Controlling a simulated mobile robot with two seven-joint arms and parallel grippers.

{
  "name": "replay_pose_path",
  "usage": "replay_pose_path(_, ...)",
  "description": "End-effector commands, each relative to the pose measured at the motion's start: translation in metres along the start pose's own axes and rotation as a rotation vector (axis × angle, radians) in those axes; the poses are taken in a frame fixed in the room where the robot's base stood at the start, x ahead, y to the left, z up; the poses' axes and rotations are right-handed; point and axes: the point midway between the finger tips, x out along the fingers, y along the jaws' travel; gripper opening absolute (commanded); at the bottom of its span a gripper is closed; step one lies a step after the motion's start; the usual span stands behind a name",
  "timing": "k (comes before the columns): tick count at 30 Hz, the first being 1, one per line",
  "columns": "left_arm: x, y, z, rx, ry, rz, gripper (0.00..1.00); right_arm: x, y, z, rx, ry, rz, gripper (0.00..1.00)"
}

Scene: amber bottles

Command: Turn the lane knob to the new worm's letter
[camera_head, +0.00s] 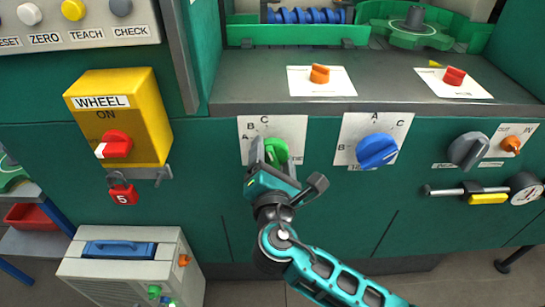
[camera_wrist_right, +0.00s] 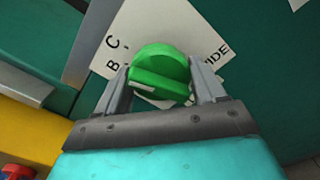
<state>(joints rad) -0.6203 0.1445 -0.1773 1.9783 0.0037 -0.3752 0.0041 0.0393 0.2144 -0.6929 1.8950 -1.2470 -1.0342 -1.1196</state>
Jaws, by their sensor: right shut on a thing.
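My right gripper (camera_head: 268,152) is shut on a green knob (camera_head: 277,151) on a white plate lettered A, B and C. The right wrist view shows the green knob (camera_wrist_right: 160,72) between both fingertips (camera_wrist_right: 163,85). Its white mark sits on the left part of its ridge; I cannot tell which letter it meets. The plate's lower label is partly hidden, ending in "IDE". A blue knob (camera_head: 377,150) on another plate lettered B, A, C stands to the right, untouched; its label is unreadable. A blue worm (camera_head: 305,16) lies at the top. My left gripper is not in view.
A yellow WHEEL switch box (camera_head: 150,118) with a red knob and a red padlock (camera_head: 122,194) is at left. Orange (camera_head: 320,74) and red (camera_head: 454,76) knobs sit on the ledge above.

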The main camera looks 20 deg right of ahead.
Motion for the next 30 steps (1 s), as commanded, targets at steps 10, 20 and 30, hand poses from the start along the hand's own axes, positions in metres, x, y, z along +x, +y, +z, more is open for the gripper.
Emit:
replay_pose_path(10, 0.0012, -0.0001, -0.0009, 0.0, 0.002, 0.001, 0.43, 0.0004, 0.0005, 0.0007, 0.023, -0.001, 0.001, 0.39)
replay_pose_path(20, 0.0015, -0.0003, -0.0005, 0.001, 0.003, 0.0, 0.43, 0.0004, 0.0005, 0.0006, 0.021, -0.001, 0.001, 0.85)
replay_pose_path(30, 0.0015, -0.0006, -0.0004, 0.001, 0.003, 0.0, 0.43, 0.0003, 0.0002, 0.0003, 0.02, 0.0, 0.001, 0.92)
